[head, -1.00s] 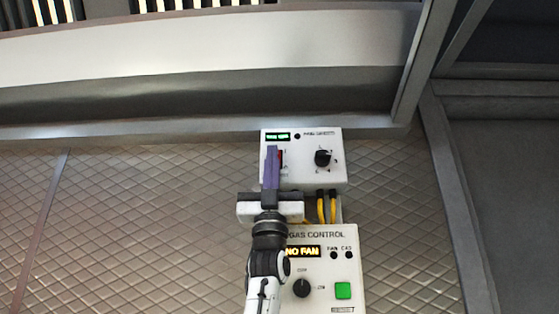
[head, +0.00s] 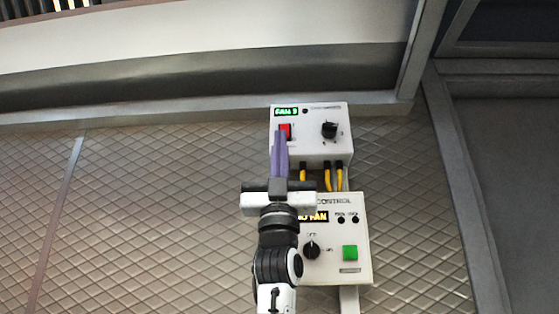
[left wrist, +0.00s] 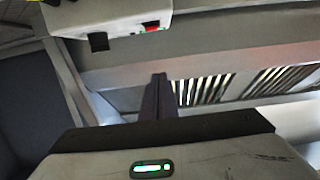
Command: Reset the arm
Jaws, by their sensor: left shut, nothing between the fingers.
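My left gripper (head: 280,152) is up at the wall in the head view, its purple fingers shut together and empty. The fingertips overlap the lower edge of the red switch (head: 285,131) on the upper white control box (head: 312,153); I cannot tell from the head view whether they touch it. In the left wrist view the shut fingers (left wrist: 159,90) stand apart from the white box (left wrist: 115,16), which is at the top with its red switch (left wrist: 152,28) and black knob (left wrist: 98,41). The box's green display (head: 286,112) seems to read "FAN 3". My right gripper is not in view.
A lower gas control box (head: 350,225) has an amber display (head: 313,217), a black knob (head: 312,250) and a green button (head: 350,252). Yellow cables (head: 328,177) join the boxes. A metal hood (head: 200,85) runs above; the quilted wall (head: 150,200) to the left is clear.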

